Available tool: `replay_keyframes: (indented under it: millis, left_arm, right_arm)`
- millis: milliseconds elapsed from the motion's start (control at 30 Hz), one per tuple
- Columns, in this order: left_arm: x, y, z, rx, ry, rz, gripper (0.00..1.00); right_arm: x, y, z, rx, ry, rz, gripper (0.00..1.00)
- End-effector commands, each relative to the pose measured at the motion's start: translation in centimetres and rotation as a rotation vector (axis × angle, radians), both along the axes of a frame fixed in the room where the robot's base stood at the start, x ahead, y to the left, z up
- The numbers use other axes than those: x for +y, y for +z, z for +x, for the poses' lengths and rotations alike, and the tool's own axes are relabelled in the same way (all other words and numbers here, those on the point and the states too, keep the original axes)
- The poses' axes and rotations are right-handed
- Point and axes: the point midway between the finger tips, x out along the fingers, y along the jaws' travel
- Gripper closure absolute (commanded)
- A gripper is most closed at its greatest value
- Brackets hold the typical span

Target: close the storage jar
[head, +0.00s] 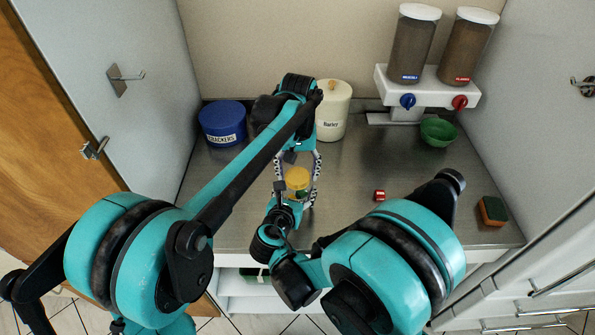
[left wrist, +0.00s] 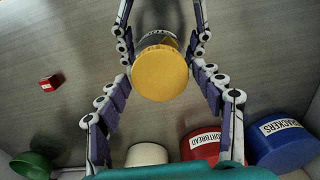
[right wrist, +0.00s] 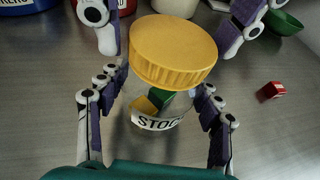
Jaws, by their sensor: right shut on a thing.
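The storage jar (right wrist: 158,112) is clear, with a label that starts "STOC" and yellow and green pieces inside. Its round yellow lid (right wrist: 172,50) is over the mouth; I cannot tell whether it is fully down. The lid also shows in the head view (head: 298,178) and left wrist view (left wrist: 160,73). My right gripper (right wrist: 157,105) is shut on the jar's body, one finger on each side. My left gripper (left wrist: 160,88) comes from the far side, its fingers spread wide around the lid with gaps on both sides. In the head view the arms partly hide the jar.
Behind stand a blue crackers tin (head: 222,124), a cream barley tin (head: 333,110) and a red shortbread tin (left wrist: 203,146). A green bowl (head: 438,132) sits below two dispensers. A small red block (head: 379,195) and a sponge (head: 493,211) lie right. The counter between is clear.

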Motion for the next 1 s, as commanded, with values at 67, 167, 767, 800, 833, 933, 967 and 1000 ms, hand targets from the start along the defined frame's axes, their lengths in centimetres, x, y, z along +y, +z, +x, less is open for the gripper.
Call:
replay_keyframes:
  millis: [67, 167, 767, 800, 833, 933, 967, 1000]
  left_arm:
    - [0.0, 0.0, 0.0, 0.000, 0.000, 0.000, 0.19]
    - [0.0, 0.0, 0.0, 0.000, 0.000, 0.000, 0.19]
    - [-0.1, 7.1, 0.0, 0.000, 0.000, 0.000, 0.19]
    - [-0.1, 7.9, 0.0, 0.000, 0.000, 0.000, 0.19]
    - [-0.1, 8.5, 0.0, 0.000, 0.000, 0.000, 0.19]
    - [-0.1, 10.1, 0.0, 0.000, 0.000, 0.000, 0.19]
    - [-0.1, 10.5, 0.0, 0.000, 0.000, 0.000, 0.19]
    - [-0.1, 11.0, 0.0, 0.000, 0.000, 0.000, 0.19]
  right_arm:
    - [0.0, 0.0, 0.0, 0.001, 0.000, 0.001, 1.00]
    - [0.0, 0.0, 0.0, 0.001, 0.000, 0.001, 1.00]
    - [0.0, 0.0, 0.0, 0.001, 0.000, 0.001, 1.00]
    - [0.0, 0.0, 0.0, 0.001, 0.000, 0.001, 1.00]
    - [0.0, 0.0, 0.0, 0.001, 0.000, 0.001, 1.00]
    - [0.0, 0.0, 0.0, 0.001, 0.000, 0.001, 1.00]
    - [0.0, 0.0, 0.0, 0.001, 0.000, 0.001, 1.00]
    - [0.0, 0.0, 0.0, 0.001, 0.000, 0.001, 1.00]
